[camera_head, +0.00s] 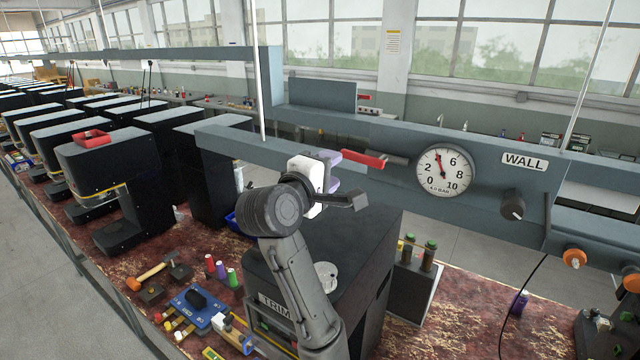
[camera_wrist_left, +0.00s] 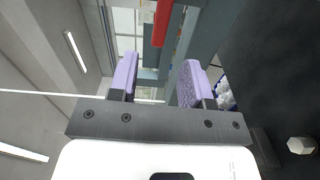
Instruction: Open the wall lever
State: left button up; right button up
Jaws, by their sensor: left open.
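The wall lever (camera_head: 363,159) is a red bar with a grey stem on the grey rail, left of the round gauge and the WALL label. It points left in the head view, close to level. My left gripper (camera_head: 334,167) is open, its purple fingers just left of the lever's red end. In the left wrist view, the red lever (camera_wrist_left: 162,22) lies beyond the fingertips, roughly in line with the gap of the open left gripper (camera_wrist_left: 160,70). Nothing shows between the fingers. The right gripper is not in view.
The gauge (camera_head: 443,173) has its needle near the top. A black knob (camera_head: 512,205) sits right of it, under the WALL label (camera_head: 524,162). A dark machine marked TRIM (camera_head: 345,250) stands below my left arm. Tools and spools crowd the bench at lower left.

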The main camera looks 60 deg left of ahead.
pick_arm(q)
jog(key=v, duration=0.3)
jog(key=shift+s, duration=0.1)
dwell(0.7)
